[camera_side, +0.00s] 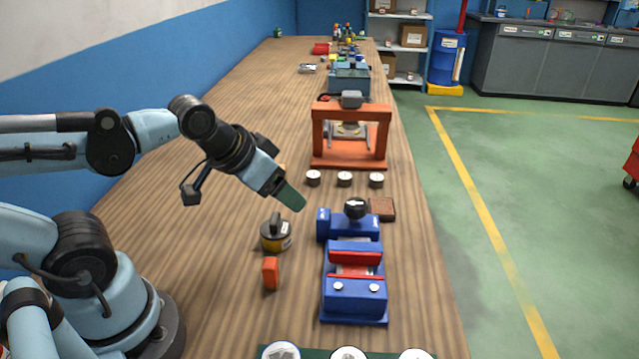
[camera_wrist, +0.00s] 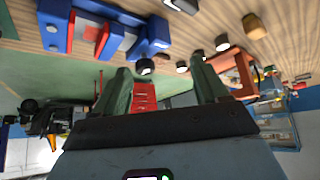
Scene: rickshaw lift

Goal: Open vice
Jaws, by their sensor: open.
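The blue vice (camera_side: 354,303) stands on the wooden bench at the right, upright, with two red jaw faces (camera_side: 355,257) and a pale gap between them. I cannot tell whether anything sits in that gap. Its black round knob (camera_side: 355,209) is at the far end. In the wrist view the vice (camera_wrist: 55,22) shows upside down at the upper left, with the knob (camera_wrist: 145,66) below it. My gripper (camera_side: 292,198) has green fingers, hangs above the bench to the left of the knob, and is apart from the vice. In the wrist view my gripper (camera_wrist: 163,75) is open and empty.
A black and yellow round object (camera_side: 276,234) and an orange block (camera_side: 270,272) stand left of the vice. A brown block (camera_side: 382,209) lies beside the knob. Several small round pieces (camera_side: 344,179) sit before an orange press frame (camera_side: 350,140). The bench's left side is clear.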

